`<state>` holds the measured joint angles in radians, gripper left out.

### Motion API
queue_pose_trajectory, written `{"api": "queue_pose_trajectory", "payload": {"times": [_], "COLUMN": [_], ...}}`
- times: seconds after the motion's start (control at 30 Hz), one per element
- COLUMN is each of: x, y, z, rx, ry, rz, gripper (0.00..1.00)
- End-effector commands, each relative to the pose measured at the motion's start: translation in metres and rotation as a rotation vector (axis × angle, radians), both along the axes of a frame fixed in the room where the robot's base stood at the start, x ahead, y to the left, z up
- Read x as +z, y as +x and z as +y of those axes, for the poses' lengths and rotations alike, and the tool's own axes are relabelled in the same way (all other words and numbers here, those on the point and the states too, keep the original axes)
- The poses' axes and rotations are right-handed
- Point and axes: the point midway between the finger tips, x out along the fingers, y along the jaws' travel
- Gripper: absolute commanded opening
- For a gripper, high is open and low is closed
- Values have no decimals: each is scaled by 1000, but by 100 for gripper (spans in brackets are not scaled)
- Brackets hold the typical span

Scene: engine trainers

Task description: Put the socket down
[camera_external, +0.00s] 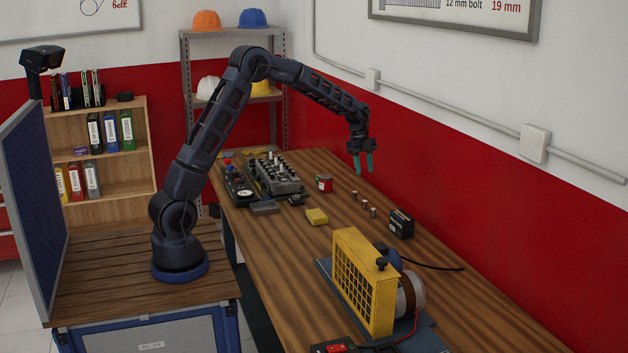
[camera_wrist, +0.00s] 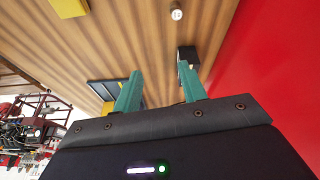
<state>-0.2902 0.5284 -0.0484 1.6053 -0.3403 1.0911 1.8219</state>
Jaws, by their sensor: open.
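My gripper (camera_external: 363,163) hangs above the back part of the wooden bench with its green fingers pointing down. The fingers are apart with nothing between them; they also show in the wrist view (camera_wrist: 161,82). Three small metal sockets (camera_external: 365,204) stand in a short row on the bench, below and slightly right of the gripper in the external view. The wrist view shows one metal socket (camera_wrist: 176,14) from above, beyond the fingertips and not touched by them. I cannot tell which of the three it is.
A black box (camera_external: 401,223) stands right of the sockets. An engine (camera_external: 275,175) lies further left. A yellow-guarded trainer (camera_external: 362,285) fills the front. The red wall (camera_external: 450,180) is close behind.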

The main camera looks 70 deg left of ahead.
Motion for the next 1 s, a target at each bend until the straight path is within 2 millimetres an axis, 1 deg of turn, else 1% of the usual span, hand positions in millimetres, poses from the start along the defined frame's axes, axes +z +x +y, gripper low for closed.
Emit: {"api": "queue_pose_trajectory", "payload": {"times": [0.03, 0.2, 0.37, 0.5, 0.67, 0.8, 0.97, 1.0], "x": [18, 62, 99, 126, 150, 167, 180, 182], "y": [-12, -52, -93, -132, -178, -220, -269, -281], "z": [-8, -29, -48, -63, -79, -90, -101, -104], "rx": [31, 160, 282, 391, 517, 628, 757, 790], "ry": [14, 53, 83, 102, 119, 126, 126, 125], "rz": [1, 16, 21, 22, 17, 8, -2, -6], "gripper": [42, 42, 42, 42, 42, 42, 42, 42]}}
